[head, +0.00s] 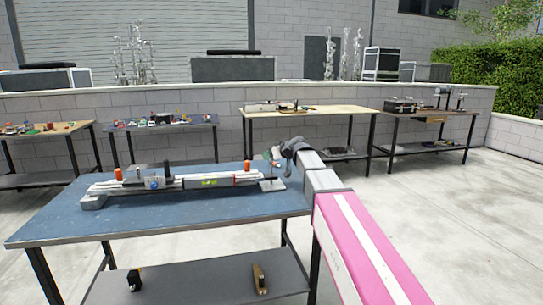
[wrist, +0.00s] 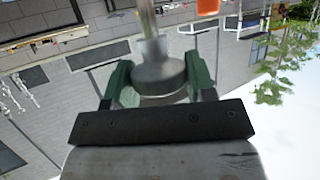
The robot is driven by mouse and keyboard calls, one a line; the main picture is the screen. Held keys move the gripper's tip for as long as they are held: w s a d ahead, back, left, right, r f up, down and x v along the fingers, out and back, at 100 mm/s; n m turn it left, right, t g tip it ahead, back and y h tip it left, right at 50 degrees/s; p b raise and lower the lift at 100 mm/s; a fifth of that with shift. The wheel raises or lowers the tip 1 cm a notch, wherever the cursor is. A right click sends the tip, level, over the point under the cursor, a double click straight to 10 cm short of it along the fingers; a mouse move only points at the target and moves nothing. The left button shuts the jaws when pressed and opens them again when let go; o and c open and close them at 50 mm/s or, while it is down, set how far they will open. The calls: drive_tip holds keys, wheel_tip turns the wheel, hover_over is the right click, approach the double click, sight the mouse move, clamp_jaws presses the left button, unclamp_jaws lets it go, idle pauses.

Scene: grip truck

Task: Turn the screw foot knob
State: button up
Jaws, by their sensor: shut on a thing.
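The screw foot knob (wrist: 160,72) shows in the wrist view as a grey, rounded piece on a metal rod. My gripper (wrist: 158,80) has its green fingers on either side of it and is shut on it. In the head view my gripper (head: 277,153) is at the right end of a long grey rail device (head: 205,182), which lies on a blue-topped table (head: 60,232). The knob itself is too small to make out there.
Another orange knob (head: 118,174) stands at the device's left end. The blue table's lower shelf (head: 205,282) holds two small items. Several other workbenches with tools stand along a low block wall (head: 220,104). Open concrete floor (head: 440,210) lies to the right.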

drive_tip(key=o, duration=0.9)
drive_tip(key=v, duration=1)
drive_tip(key=shift+s+d+r, duration=0.15)
drive_tip(key=shift+s+d, duration=0.1)
drive_tip(key=shift+s, duration=0.05)
